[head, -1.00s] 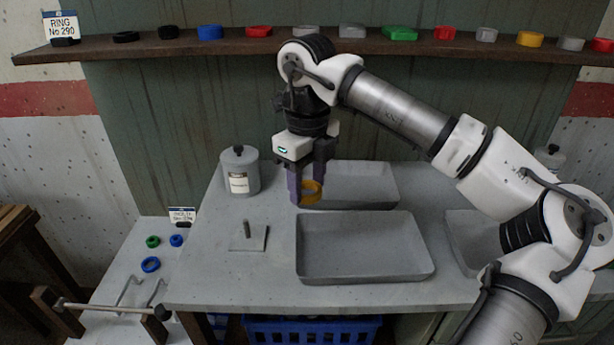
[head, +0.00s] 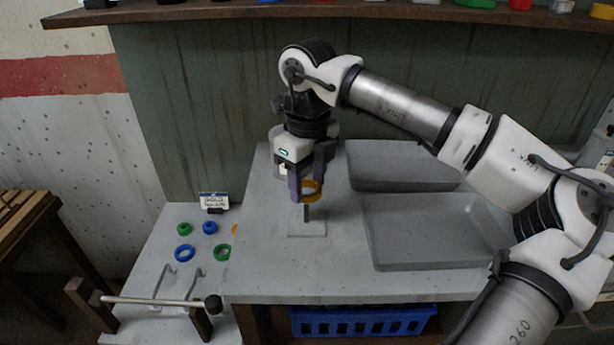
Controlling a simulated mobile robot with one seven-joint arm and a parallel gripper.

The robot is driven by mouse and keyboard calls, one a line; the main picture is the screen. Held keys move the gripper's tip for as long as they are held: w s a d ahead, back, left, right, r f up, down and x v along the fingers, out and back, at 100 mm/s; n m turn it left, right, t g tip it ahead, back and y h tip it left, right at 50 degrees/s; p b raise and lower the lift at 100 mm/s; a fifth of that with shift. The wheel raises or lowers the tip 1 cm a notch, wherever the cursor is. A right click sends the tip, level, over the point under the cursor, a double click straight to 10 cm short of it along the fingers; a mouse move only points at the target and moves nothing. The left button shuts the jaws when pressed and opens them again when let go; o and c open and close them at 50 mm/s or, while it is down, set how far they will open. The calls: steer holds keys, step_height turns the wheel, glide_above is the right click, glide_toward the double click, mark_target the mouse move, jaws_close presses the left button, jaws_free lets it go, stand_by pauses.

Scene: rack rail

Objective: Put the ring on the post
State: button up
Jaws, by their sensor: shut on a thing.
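My gripper (head: 308,187) has purple fingers and is shut on a yellow ring (head: 313,195). It holds the ring over the workbench, in line with the post (head: 307,213). The post is a short, dark, upright peg on a light square plate (head: 307,230). Its lower part shows just below the ring. The ring and fingers hide its top, so I cannot tell whether the tip is inside the ring or behind or below it.
Two grey trays (head: 436,265) lie to the right of the post. A lower table at left bears blue and green rings (head: 184,253), a small sign (head: 213,201) and a metal bar (head: 155,301). A shelf (head: 300,13) with objects runs along the back. A blue crate (head: 365,320) sits below the bench.

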mark_target(306, 221)
steer(key=shift+a+f, duration=0.1)
steer(key=shift+f, duration=0.15)
steer(key=shift+f+b, duration=1.85)
steer(key=shift+f, duration=0.9)
steer(key=shift+f+b, duration=0.65)
steer(key=shift+b, duration=0.15)
steer(key=o, duration=0.7)
steer(key=shift+r, duration=0.15)
steer(key=shift+r+p, duration=3.75)
steer(key=shift+r, duration=1.7)
